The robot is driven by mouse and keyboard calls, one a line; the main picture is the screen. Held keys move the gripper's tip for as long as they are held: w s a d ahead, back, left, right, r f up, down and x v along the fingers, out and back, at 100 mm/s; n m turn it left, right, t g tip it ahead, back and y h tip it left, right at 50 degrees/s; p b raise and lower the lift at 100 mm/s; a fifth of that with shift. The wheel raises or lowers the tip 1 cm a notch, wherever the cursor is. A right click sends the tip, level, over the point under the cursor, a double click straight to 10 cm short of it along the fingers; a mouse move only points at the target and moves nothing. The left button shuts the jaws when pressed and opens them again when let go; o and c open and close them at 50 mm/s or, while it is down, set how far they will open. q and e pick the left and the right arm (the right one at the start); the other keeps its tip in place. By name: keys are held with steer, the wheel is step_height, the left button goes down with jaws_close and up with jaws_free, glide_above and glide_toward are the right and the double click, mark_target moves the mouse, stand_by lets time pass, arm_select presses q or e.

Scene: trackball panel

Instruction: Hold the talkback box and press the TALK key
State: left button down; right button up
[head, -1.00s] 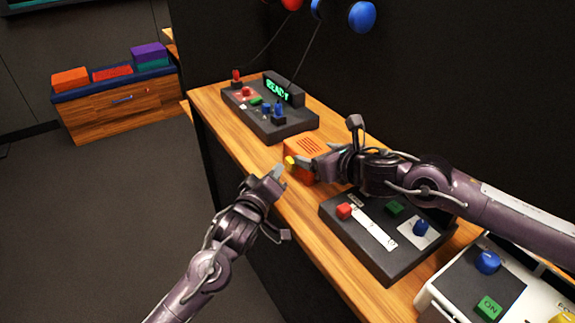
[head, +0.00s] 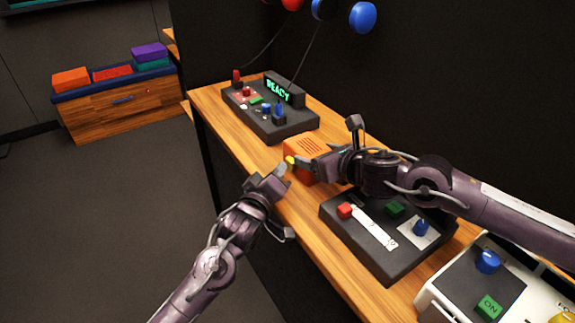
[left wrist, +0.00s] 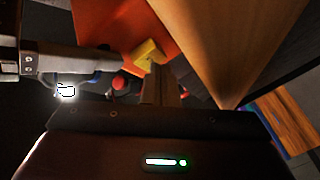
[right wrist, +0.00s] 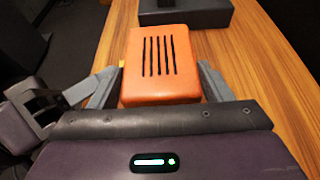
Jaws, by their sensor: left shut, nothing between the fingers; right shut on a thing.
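The orange talkback box (head: 308,148) with a slotted top sits on the wooden counter. My right gripper (head: 306,168) is shut on it; in the right wrist view the fingers (right wrist: 160,88) lie on either side of the box (right wrist: 163,85). The yellow TALK key (head: 290,160) is on the box's side facing my left arm. My left gripper (head: 281,170) is shut and empty, with its tips close to the key. In the left wrist view its fingertips (left wrist: 158,72) are just below the yellow key (left wrist: 149,53); I cannot tell whether they touch.
A dark panel with a READY display (head: 270,108) stands behind the box. A dark slider panel (head: 375,250) lies in front, under my right arm. A white console (head: 455,292) is at the right front. Open floor (head: 95,230) lies left of the counter (head: 335,270).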

arm_select(q)
steer(key=shift+d+r, duration=0.15)
steer(key=shift+r, duration=0.2)
arm_select(e)
steer(key=shift+s+a+r, duration=0.2)
steer(key=shift+a+r, duration=0.1)
steer(key=shift+a, duration=0.1)
arm_select(q)
steer(key=shift+f, duration=0.3)
arm_select(e)
steer(key=shift+w+d+f, duration=0.25)
steer(key=shift+w+d, duration=0.05)
steer(key=shift+d, duration=0.2)
arm_select(q)
steer(key=shift+s, duration=0.1)
steer(key=shift+s+a+f, duration=0.15)
steer(key=shift+a, duration=0.3)
steer(key=a, duration=0.1)
steer(key=s+a, duration=0.2)
steer(key=a, duration=0.1)
stand_by(0.3)
